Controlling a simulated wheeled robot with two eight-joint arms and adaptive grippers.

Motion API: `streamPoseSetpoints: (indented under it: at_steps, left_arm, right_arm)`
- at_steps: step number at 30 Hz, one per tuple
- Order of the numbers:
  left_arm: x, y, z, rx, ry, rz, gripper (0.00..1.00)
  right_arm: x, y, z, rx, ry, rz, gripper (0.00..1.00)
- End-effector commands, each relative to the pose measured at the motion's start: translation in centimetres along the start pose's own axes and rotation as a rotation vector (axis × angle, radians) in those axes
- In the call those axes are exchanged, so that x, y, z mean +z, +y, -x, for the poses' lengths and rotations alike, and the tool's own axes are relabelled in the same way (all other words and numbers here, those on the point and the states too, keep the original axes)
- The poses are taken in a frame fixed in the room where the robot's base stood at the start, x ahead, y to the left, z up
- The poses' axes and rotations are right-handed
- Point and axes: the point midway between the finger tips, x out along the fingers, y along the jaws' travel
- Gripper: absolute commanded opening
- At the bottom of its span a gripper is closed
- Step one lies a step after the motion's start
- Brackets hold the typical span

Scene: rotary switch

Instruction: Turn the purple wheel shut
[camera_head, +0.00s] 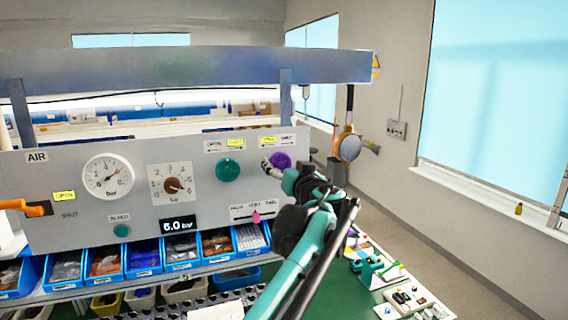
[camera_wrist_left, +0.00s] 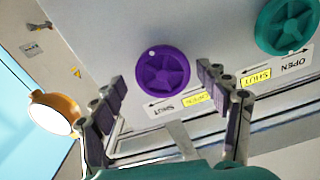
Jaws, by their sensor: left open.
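The purple wheel (camera_head: 281,160) is on the right part of the grey panel, partly behind my left gripper (camera_head: 272,167) in the head view. In the left wrist view the round, spoked purple wheel (camera_wrist_left: 163,71) shows whole, with a pale dot near its rim. My left gripper (camera_wrist_left: 161,80) is open, one finger to each side of the wheel; I cannot tell whether either touches it. By the wheel are a yellow label (camera_wrist_left: 195,98), seemingly reading OPEN, and a white SHUT label (camera_wrist_left: 164,108). My right gripper is not in view.
A green wheel (camera_head: 228,170) sits left of the purple one. The panel also holds two dials, an orange lever (camera_head: 24,208) and a pink slider (camera_head: 256,217). Blue bins (camera_head: 145,258) line the shelf below. An orange-rimmed round object (camera_head: 347,146) hangs at right.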

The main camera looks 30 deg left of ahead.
Motion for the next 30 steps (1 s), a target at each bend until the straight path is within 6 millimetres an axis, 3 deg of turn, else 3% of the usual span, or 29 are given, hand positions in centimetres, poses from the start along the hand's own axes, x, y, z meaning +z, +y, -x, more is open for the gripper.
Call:
streamPoseSetpoints:
  at_steps: [9,15,30]
  left_arm:
    - [0.05,-0.01,-0.32,0.0,-0.001,0.0,0.72]
    - [0.04,0.0,-0.3,0.0,-0.001,0.0,0.25]
    - [0.0,0.03,-0.32,0.0,0.0,-0.1,0.25]
  right_arm:
    - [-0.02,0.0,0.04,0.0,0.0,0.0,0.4]
    - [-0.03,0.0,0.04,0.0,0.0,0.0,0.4]
    - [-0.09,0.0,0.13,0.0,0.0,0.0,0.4]
